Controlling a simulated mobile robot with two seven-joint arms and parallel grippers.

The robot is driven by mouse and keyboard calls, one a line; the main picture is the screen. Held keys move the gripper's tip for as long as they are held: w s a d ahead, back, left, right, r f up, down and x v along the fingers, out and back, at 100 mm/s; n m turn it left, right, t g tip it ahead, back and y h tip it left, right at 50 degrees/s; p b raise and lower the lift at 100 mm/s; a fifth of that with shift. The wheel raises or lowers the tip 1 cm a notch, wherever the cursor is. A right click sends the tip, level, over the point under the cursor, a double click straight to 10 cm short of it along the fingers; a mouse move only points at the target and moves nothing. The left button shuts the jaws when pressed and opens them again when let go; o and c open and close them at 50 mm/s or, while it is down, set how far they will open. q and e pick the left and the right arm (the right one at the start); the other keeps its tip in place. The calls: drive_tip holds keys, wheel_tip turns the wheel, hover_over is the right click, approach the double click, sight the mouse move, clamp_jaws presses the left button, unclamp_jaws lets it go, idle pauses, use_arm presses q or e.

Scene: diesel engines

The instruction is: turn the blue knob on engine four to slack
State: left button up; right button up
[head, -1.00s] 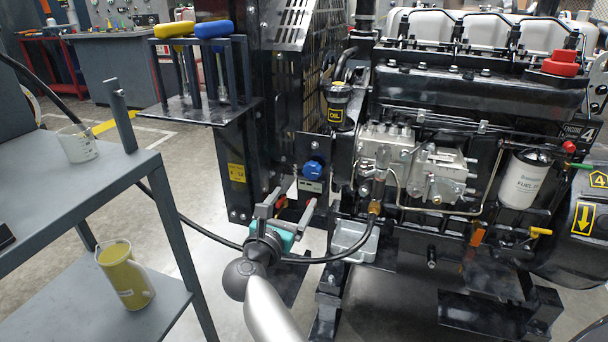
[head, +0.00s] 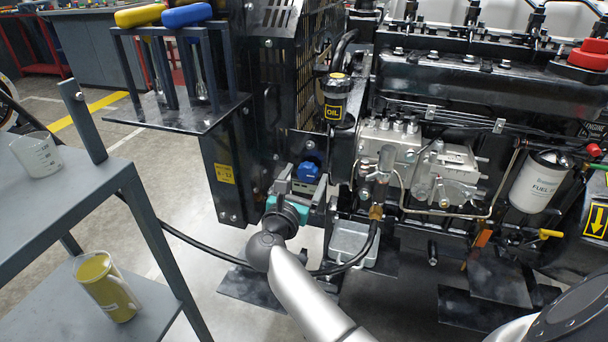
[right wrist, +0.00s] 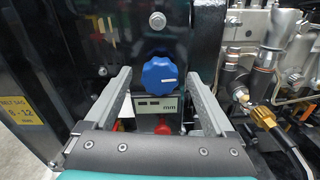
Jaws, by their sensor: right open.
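The blue knob (head: 308,172) is on a dark panel at the left end of the engine (head: 450,130). The right wrist view shows the knob (right wrist: 160,76) with a light mark on its face, above a small display labelled mm (right wrist: 158,106). My right gripper (head: 298,180) is open just in front of the panel. In the right wrist view its fingers (right wrist: 158,82) stand to the left and right of the knob, apart from it; I cannot tell how far in front of it they are. A red part (right wrist: 163,127) shows below the display. My left gripper is not in view.
A grey shelf unit (head: 75,190) stands at the left with a beaker (head: 36,155) and a jug of yellow liquid (head: 105,287). A rack (head: 190,115) holds yellow- and blue-handled tools. A black hose (head: 345,265) hangs near my right arm.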

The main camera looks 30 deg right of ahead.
drive_tip(key=c, duration=1.4)
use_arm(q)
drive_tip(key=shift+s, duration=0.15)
